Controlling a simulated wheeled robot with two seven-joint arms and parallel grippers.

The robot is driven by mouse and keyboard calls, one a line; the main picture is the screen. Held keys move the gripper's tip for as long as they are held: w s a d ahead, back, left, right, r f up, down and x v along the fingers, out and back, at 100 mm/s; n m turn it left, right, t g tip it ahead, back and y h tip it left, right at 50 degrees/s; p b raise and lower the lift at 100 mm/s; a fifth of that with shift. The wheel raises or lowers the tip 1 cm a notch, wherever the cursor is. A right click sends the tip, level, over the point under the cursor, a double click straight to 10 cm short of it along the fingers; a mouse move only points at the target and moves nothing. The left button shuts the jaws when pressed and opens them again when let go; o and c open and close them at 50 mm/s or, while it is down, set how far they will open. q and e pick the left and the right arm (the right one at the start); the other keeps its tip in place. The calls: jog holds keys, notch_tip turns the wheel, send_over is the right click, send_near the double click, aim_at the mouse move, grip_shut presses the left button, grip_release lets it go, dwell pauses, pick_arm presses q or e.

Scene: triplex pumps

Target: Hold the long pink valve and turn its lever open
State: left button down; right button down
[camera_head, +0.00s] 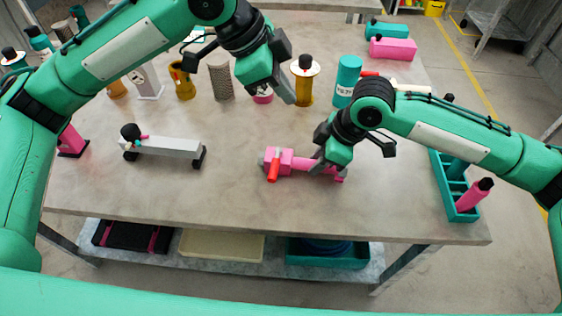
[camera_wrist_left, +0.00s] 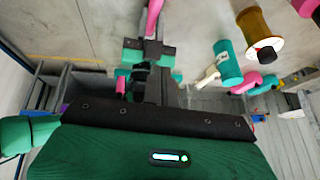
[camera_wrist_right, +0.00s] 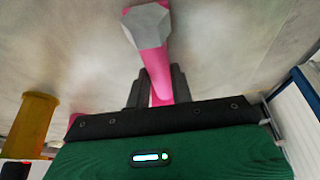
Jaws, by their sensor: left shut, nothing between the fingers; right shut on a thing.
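The long pink valve (camera_head: 302,162) lies on the table near its front middle, with a pink block at its left end. Its red lever (camera_head: 273,171) sticks out from that block toward the table's front edge, across the pipe. My right gripper (camera_head: 322,163) is shut on the pink pipe, right of the lever. The right wrist view shows the pipe (camera_wrist_right: 157,75) between the fingers, with a grey hexagonal end (camera_wrist_right: 147,25); the lever is not visible there. My left gripper (camera_head: 285,90) is shut and empty, held above the table behind the valve.
A grey long part (camera_head: 170,147) with a black knob lies left of the valve. A yellow pump (camera_head: 304,85) and a teal cylinder (camera_head: 347,78) stand behind. A teal tray (camera_head: 455,190) is at the right edge. The table in front of the valve is clear.

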pick_arm(q)
jog(key=m+g+y, duration=0.1)
jog(key=g, duration=0.1)
send_over(275, 166)
jog(key=d, duration=0.2)
notch_tip(275, 166, down, 4)
jog(key=shift+y, duration=0.3)
jog(key=f, duration=0.6)
jog(key=s+f, duration=0.1)
jog(key=f, duration=0.3)
jog(key=shift+d+f, duration=0.1)
jog(key=shift+a, duration=0.5)
